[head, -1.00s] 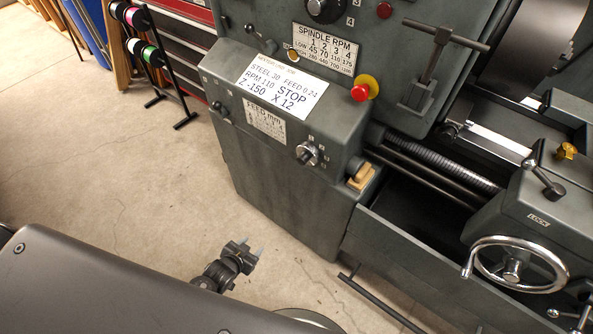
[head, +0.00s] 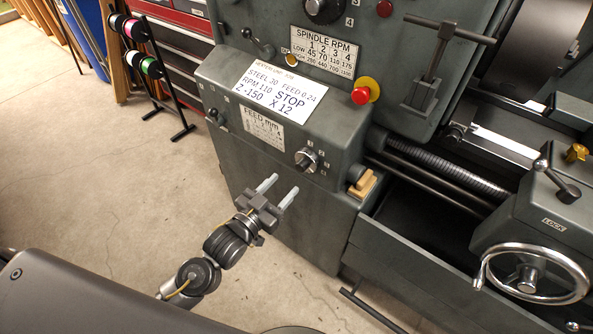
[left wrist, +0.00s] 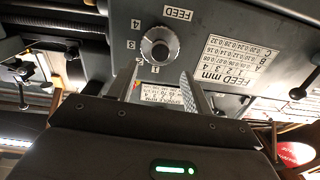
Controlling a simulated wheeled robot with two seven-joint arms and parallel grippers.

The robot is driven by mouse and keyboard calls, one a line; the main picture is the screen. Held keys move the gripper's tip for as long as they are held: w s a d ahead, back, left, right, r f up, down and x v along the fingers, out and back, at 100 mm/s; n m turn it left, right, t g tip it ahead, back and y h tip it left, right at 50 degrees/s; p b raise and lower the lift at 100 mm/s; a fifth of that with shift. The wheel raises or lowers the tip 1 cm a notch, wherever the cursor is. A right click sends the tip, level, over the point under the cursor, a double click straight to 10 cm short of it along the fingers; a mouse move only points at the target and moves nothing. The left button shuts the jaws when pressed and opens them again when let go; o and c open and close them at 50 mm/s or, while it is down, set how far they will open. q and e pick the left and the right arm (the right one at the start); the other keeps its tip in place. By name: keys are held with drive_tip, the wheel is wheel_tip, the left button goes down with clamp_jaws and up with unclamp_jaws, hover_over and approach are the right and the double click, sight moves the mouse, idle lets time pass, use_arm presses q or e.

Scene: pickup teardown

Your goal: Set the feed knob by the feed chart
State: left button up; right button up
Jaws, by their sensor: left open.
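The feed knob (head: 306,158) is a round silver-and-dark dial on the lathe's front. In the left wrist view, which is upside down, the knob (left wrist: 158,46) has numbers 1 to 4 around it; its pointer setting is too small to tell. The feed chart (head: 263,132) is a white plate left of the knob; row C (left wrist: 232,62) appears to read 0.20, 0.24, 0.28, 0.32. The job card (head: 275,92) reads FEED 0.24. My left gripper (head: 281,187) is open and empty, just below and left of the knob, apart from it. My right gripper is not in view.
A lever (head: 217,116) sits left of the chart. A red stop button (head: 362,95) is above right of the knob, and a tan block (head: 362,184) below right. The handwheel (head: 528,275) is far right.

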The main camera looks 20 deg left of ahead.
sight(299, 168)
use_arm(q)
drive_tip(key=x, duration=0.7)
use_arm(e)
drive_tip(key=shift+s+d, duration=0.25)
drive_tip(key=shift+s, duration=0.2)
use_arm(q)
drive_tip(key=c, duration=1)
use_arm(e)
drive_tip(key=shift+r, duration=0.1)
